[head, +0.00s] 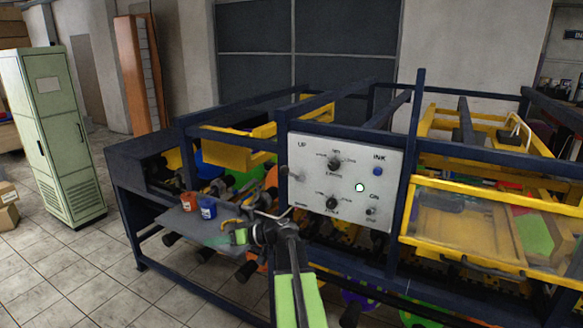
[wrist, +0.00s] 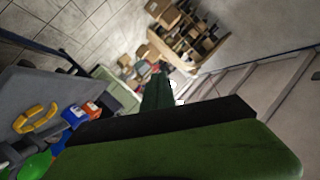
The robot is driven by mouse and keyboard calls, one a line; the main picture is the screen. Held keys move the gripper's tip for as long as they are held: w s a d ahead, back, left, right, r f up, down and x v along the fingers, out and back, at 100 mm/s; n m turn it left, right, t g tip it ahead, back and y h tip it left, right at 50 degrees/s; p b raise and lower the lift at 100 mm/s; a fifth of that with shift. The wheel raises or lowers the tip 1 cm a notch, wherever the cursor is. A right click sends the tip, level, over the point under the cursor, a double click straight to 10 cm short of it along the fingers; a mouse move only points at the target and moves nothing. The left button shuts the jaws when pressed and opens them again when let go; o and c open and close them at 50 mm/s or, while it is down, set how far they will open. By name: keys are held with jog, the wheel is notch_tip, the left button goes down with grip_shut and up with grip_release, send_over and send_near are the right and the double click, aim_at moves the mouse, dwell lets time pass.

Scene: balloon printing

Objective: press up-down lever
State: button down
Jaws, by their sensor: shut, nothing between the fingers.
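The grey control panel (head: 345,180) faces me on the blue machine frame, with UP at its upper left and a small, hard-to-read label at its lower left. A small pale handle (head: 295,174) shows at the panel's left edge between these labels; it looks like the up-down lever, but its exact position is unclear. My gripper (head: 239,236) is left of and below the panel, apart from it, pointing left. Its green finger (wrist: 156,92) also shows in the wrist view. It is shut and empty. The lever is not visible in the wrist view.
An orange cup (head: 188,201) and a blue cup (head: 207,208) stand on a grey shelf (head: 190,222) near my gripper. The panel also has two dark knobs, a blue INK button (head: 378,171) and a lit green light (head: 360,188). Yellow-framed guards (head: 490,260) stand right.

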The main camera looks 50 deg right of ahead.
jog(key=s+d+r+t+h, duration=0.2)
jog(key=s+d+r+t, duration=0.2)
jog(key=d, duration=0.6)
jog(key=s+d+r+m+t+h, duration=0.1)
jog(key=s+d+r+t+h, duration=0.1)
jog(key=s+d+r, duration=0.4)
jog(key=s+d+r+m+t+h, duration=0.1)
jog(key=s+d+r+t, duration=0.4)
jog(key=d, duration=1)
notch_tip(320, 180, up, 3)
jog(key=shift+s+d+f+t+h, duration=0.25)
jog(key=shift+s+h, duration=0.2)
jog(key=shift+h, duration=0.45)
jog(key=shift+w+r, duration=0.1)
notch_tip(320, 180, up, 5)
jog(key=p, duration=0.5)
send_over(292, 175)
jog(key=s+a, duration=0.2)
jog(key=s, duration=0.2)
jog(key=shift+w+a+f+b, duration=0.15)
jog(key=shift+f+b, duration=0.5)
jog(key=shift+f, duration=0.1)
jog(key=shift+w+a+f+b, duration=0.2)
jog(key=shift+f+b, duration=0.5)
jog(key=shift+w+a+f+b, duration=0.15)
jog(key=shift+f+b, duration=0.5)
jog(key=shift+f, duration=0.1)
jog(key=shift+s, duration=0.1)
